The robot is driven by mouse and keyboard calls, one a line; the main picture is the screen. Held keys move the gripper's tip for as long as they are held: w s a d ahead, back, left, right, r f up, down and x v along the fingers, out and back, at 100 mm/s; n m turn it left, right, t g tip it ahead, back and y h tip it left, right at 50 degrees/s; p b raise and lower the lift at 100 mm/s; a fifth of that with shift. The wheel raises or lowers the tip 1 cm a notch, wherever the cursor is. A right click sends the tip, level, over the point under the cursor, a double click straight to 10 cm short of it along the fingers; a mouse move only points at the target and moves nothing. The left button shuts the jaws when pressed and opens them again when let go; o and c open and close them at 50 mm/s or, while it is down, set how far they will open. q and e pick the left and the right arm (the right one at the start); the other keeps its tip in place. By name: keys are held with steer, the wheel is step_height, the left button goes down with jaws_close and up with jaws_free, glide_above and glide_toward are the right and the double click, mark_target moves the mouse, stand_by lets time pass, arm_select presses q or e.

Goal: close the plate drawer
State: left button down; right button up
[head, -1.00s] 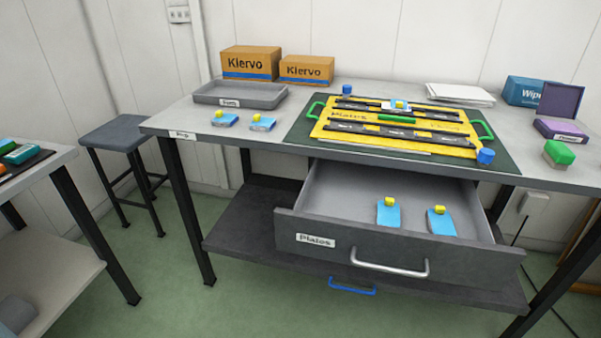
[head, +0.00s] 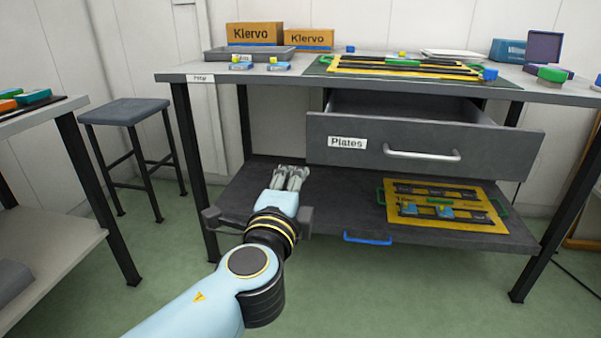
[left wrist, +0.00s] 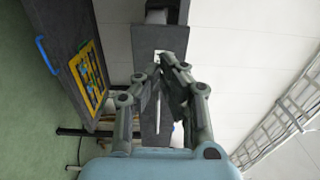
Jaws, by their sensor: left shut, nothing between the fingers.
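The plate drawer (head: 425,146) is a dark grey drawer under the tabletop, labelled "Plates", with a silver bar handle (head: 421,154). In the head view it is pulled out, and a gap shows behind its front. My left gripper (head: 291,172) is shut and empty, in front of the lower shelf, left of and below the drawer front. In the left wrist view the fingers (left wrist: 166,62) point toward the drawer front (left wrist: 146,98), and the handle (left wrist: 157,107) shows between them. Contact with the drawer cannot be seen. My right gripper is not in view.
The lower shelf (head: 340,205) has a blue handle (head: 367,238) at its front and bears a yellow plate board (head: 445,222). The tabletop (head: 225,79) above holds a tray, boxes and another yellow board. A stool (head: 124,111) stands left of the table.

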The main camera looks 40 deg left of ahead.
mark_target(309, 140)
arm_select(q)
steer(key=x, duration=1.2)
steer(key=shift+w+a+r+p, duration=0.1)
steer(key=shift+w+a+p, duration=0.05)
steer(key=shift+w+p, duration=0.2)
steer(key=shift+w+a, duration=0.2)
steer(key=shift+w, duration=0.2)
steer(key=shift+w, duration=0.1)
